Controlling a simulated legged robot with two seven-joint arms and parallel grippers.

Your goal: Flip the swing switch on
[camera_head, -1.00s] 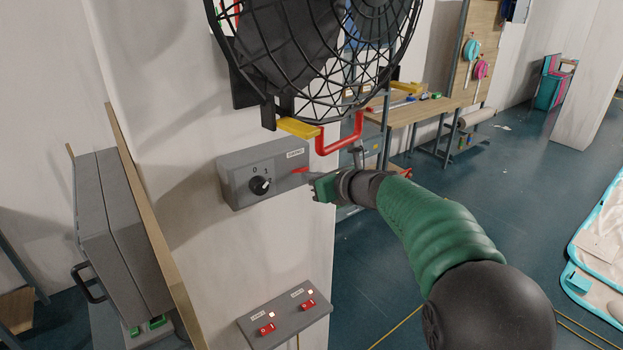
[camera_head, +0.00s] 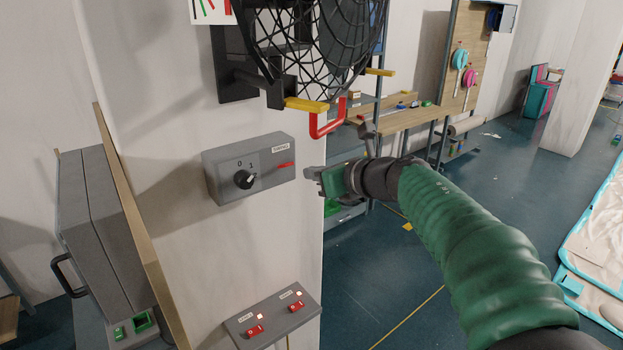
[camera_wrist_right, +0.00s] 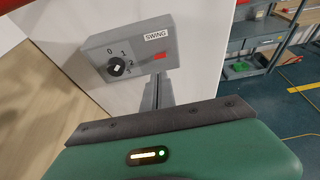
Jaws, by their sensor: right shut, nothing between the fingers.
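The swing switch box (camera_head: 225,185) is a grey box on the white pillar, with a black rotary knob (camera_head: 245,180), the marks 0 and 1, and a red mark at its right. In the right wrist view the box (camera_wrist_right: 102,49) is labelled SWING, and its knob (camera_wrist_right: 117,66) is at the left. My right gripper (camera_head: 308,174) is just right of the box, apart from the knob. Its fingers (camera_wrist_right: 158,90) are shut and empty, below the red mark in the wrist view. My left gripper is not in view.
A black fan cage (camera_head: 310,40) with a yellow bar and red handle hangs above the box. A lower box (camera_head: 275,320) with red switches is below. A grey case (camera_head: 100,235) and wooden board stand at the left. Open floor lies to the right.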

